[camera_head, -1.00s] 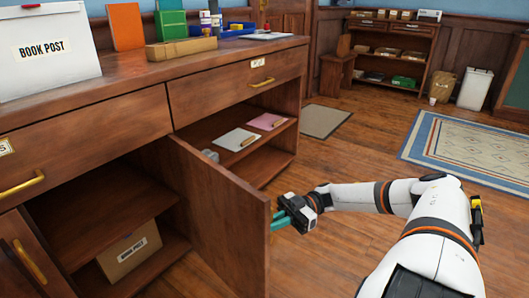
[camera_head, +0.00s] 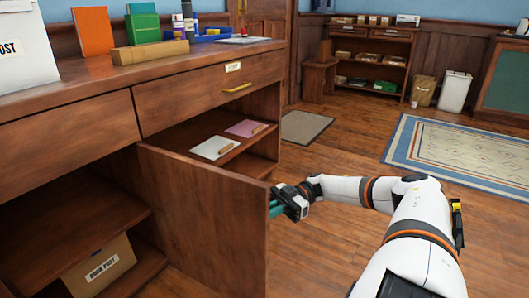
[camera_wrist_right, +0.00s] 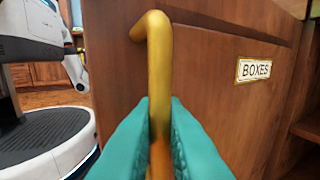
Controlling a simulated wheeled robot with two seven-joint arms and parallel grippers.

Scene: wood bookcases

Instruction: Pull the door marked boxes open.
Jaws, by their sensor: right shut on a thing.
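The door marked boxes (camera_head: 205,220) stands swung well out from the cabinet in the head view, with its inner face toward me. Its BOXES label (camera_wrist_right: 260,69) and brass bar handle (camera_wrist_right: 159,75) show in the right wrist view. My right gripper (camera_wrist_right: 160,135) is shut on the handle, with teal fingers on both sides of the bar. In the head view the right gripper (camera_head: 277,208) is at the door's free edge, and the door hides the handle. My left gripper is not in view.
The opened cabinet shows shelves with a grey pad (camera_head: 215,147), a pink pad (camera_head: 246,128) and a cardboard box (camera_head: 100,268). A drawer (camera_head: 210,95) above is shut.

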